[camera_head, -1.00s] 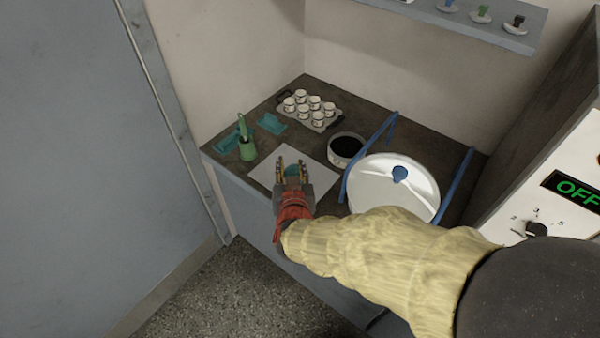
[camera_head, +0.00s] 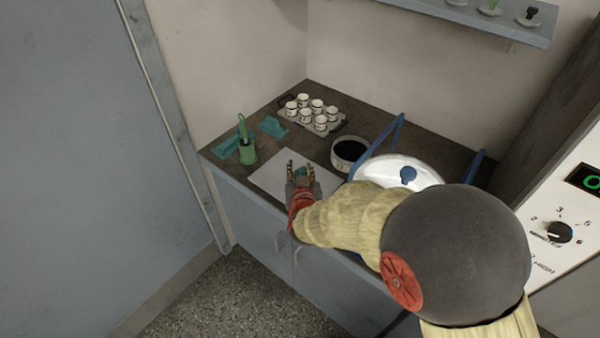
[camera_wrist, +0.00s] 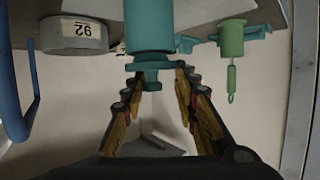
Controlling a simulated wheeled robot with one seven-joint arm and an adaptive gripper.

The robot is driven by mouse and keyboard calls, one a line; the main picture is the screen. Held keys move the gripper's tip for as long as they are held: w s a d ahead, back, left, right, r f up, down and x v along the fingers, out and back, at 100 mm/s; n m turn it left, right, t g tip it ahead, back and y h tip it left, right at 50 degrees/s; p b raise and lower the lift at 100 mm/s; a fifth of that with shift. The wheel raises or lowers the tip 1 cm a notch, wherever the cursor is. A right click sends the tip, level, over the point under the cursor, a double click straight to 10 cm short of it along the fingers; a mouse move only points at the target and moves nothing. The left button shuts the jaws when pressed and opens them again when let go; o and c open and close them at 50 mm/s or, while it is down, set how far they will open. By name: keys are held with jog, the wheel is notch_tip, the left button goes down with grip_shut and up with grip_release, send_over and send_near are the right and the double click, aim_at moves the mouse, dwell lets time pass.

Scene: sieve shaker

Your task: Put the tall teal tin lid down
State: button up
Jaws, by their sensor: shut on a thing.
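The tall teal tin lid (camera_wrist: 150,28) hangs in the wrist view with its knob between my fingers. The wrist picture looks upside down. In the head view only a small teal patch of the lid (camera_head: 300,172) shows between the fingers. My gripper (camera_head: 300,168) is shut on the lid, over the right part of a pale mat (camera_head: 268,178) on the counter. Both fingers also show in the wrist view (camera_wrist: 158,78). I cannot tell whether the lid touches the mat.
A rack of white cups (camera_head: 322,130) stands behind. A dark-filled pan (camera_head: 348,152) and a white round lid (camera_head: 425,178) with blue bars (camera_head: 392,130) are right. A control panel (camera_head: 570,262) stands far right.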

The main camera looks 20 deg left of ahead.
jog(key=shift+f+b, duration=0.4)
jog(key=shift+f, duration=0.2)
jog(key=o, duration=0.9)
jog(key=shift+o, duration=0.2)
jog(key=shift+r, duration=0.15)
jog(key=shift+r+p, duration=0.25)
jog(key=shift+p, duration=0.1)
jog(key=p+v, duration=0.3)
jog(key=v, duration=0.9)
jog(key=shift+p, duration=0.35)
